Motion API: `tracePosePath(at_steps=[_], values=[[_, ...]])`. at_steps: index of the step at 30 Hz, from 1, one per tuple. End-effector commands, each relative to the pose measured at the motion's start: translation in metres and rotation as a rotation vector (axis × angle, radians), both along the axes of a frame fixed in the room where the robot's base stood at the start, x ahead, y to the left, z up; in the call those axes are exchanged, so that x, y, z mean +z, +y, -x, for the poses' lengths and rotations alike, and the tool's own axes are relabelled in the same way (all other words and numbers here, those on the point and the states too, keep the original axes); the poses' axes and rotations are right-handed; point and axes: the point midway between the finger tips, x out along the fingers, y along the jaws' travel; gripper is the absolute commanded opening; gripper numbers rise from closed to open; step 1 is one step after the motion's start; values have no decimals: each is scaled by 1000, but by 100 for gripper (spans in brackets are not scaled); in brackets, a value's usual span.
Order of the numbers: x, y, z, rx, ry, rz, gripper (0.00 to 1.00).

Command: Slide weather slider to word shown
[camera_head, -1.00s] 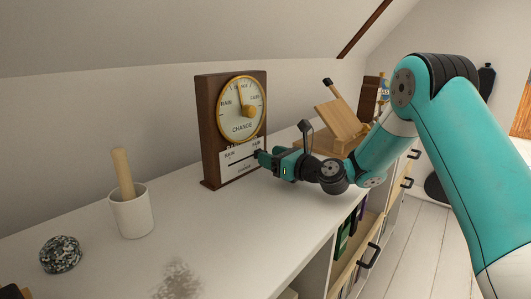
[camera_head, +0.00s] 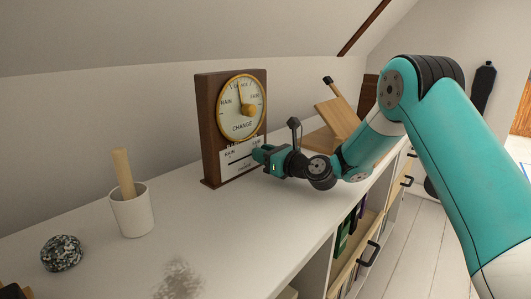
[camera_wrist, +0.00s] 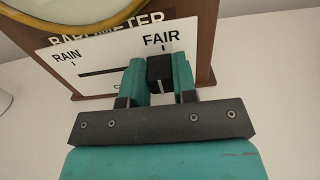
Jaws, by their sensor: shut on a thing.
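The barometer (camera_head: 211,130) is a dark wooden box with a round gold-rimmed dial (camera_head: 240,122), standing upright on the white top. Below the dial is a white plate (camera_head: 236,165), also in the wrist view (camera_wrist: 108,58), with RAIN at left and FAIR at right over a dark slot. The black slider knob (camera_wrist: 160,72) is near the slot's right end, just under the FAIR mark. My gripper (camera_wrist: 158,78), also in the head view (camera_head: 259,155), has its teal fingers on both sides of the knob and is shut on it. The lower wording is partly hidden.
A white mortar (camera_head: 131,214) with a wooden pestle and a speckled stone (camera_head: 61,253) stand on the left of the top. A wooden stand (camera_head: 338,118) is behind my arm.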

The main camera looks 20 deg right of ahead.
Motion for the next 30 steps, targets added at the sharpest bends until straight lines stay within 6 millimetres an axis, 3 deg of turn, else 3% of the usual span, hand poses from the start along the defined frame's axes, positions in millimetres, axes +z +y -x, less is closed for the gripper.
tracePosePath(at_steps=[6,16,17,20,30], values=[[1,33,21,5,5,0,0],[0,37,25,2,2,1,0],[0,36,25,2,2,0,28],[0,36,25,2,2,0,52],[-1,35,27,2,3,1,53]])
